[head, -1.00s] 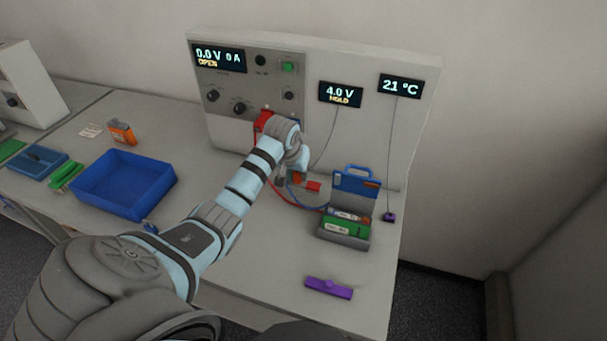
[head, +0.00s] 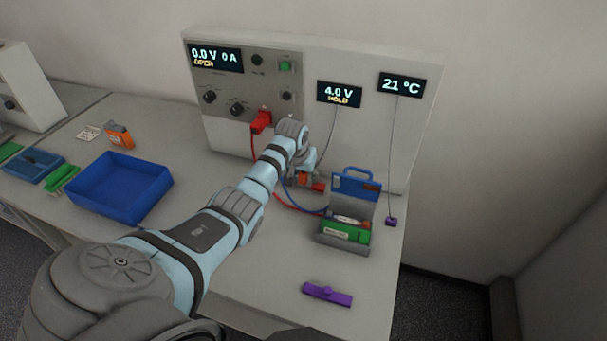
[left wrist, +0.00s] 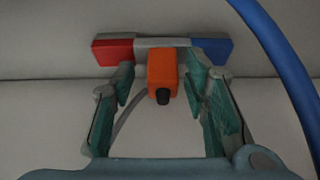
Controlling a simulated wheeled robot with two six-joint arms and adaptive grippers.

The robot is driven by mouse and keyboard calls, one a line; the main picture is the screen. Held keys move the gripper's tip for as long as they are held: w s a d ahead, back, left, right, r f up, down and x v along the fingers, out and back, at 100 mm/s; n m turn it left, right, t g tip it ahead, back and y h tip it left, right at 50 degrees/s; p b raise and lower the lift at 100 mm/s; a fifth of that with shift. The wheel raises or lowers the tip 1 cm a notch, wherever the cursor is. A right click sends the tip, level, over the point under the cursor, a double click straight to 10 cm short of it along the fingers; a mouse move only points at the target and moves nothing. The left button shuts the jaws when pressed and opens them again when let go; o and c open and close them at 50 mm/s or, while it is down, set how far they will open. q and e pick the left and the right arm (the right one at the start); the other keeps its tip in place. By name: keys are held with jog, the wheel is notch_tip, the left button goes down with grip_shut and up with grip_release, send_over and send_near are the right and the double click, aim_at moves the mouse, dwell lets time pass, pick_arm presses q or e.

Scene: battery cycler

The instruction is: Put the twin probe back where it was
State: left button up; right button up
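The twin probe appears to be the orange body with a black end (left wrist: 162,75), between my left fingers in the left wrist view. Its orange also shows in the head view (head: 303,179). It stands in front of a grey bar with a red end (left wrist: 113,52) and a blue end (left wrist: 212,50); I cannot tell whether it touches the bar. My left gripper (left wrist: 161,88) is open, its green-padded fingers on either side of the orange body with gaps. In the head view the left gripper (head: 299,168) is partly hidden by its wrist. My right gripper is not in view.
The cycler (head: 245,90) with a red plug (head: 262,121) stands behind. A blue tray (head: 120,187) is left. Red and blue cables run near the gripper.

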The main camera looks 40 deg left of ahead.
pick_arm(q)
jog(key=shift+s+r, duration=0.1)
jog(key=shift+r, duration=0.25)
jog(key=p+v, duration=0.2)
jog(key=v, duration=1)
jog(key=shift+p, duration=0.35)
jog(key=shift+f, duration=0.1)
